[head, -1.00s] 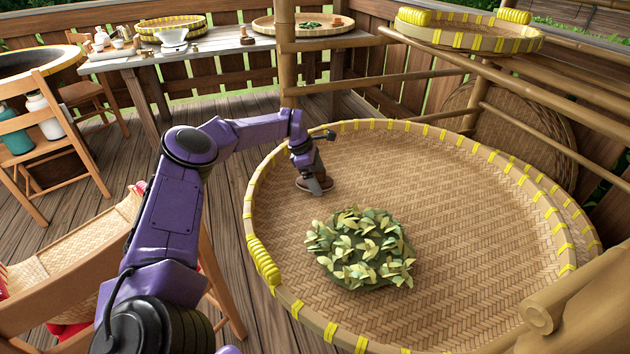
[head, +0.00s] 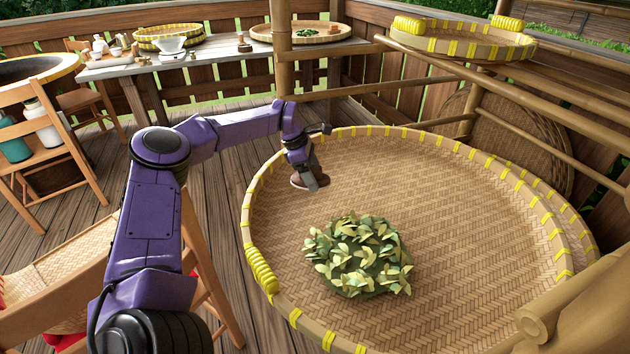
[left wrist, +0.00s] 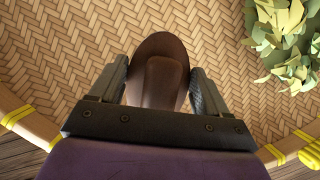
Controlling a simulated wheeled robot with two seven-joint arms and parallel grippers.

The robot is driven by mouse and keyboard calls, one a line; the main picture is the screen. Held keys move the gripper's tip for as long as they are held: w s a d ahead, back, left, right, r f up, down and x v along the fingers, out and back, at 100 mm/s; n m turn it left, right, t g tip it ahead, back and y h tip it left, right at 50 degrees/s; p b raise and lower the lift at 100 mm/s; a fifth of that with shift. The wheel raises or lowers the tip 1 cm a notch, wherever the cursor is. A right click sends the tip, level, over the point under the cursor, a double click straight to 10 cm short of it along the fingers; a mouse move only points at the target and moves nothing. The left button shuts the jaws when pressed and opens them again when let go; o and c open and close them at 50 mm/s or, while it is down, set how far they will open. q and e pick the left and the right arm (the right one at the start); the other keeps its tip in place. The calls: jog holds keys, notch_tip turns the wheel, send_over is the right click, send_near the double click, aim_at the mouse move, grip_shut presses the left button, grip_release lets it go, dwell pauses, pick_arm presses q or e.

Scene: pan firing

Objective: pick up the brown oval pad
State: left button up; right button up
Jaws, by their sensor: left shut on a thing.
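The brown oval pad (left wrist: 160,50) shows in the left wrist view between the two fingers of my left gripper (left wrist: 160,85), with a raised brown grip on its top. My left gripper is shut on this raised part. In the head view the brown oval pad (head: 299,182) is partly hidden behind my left gripper (head: 310,178), at the left side of the large woven tray (head: 470,200). I cannot tell whether the pad touches the tray. My right gripper is in neither view.
A pile of green leaves (head: 358,257) lies on the tray, nearer and to the right of the pad. A bamboo post (head: 281,50) stands behind my left arm. A wooden chair (head: 60,280) is at the lower left. The right half of the tray is clear.

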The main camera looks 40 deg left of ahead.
pick_arm(q)
jog(key=s+d+r+p, duration=0.1)
jog(key=s+d+r, duration=0.3)
jog(key=s+r, duration=0.4)
jog(key=s, duration=0.3)
jog(key=shift+s+d, duration=0.15)
jog(key=shift+d, duration=0.15)
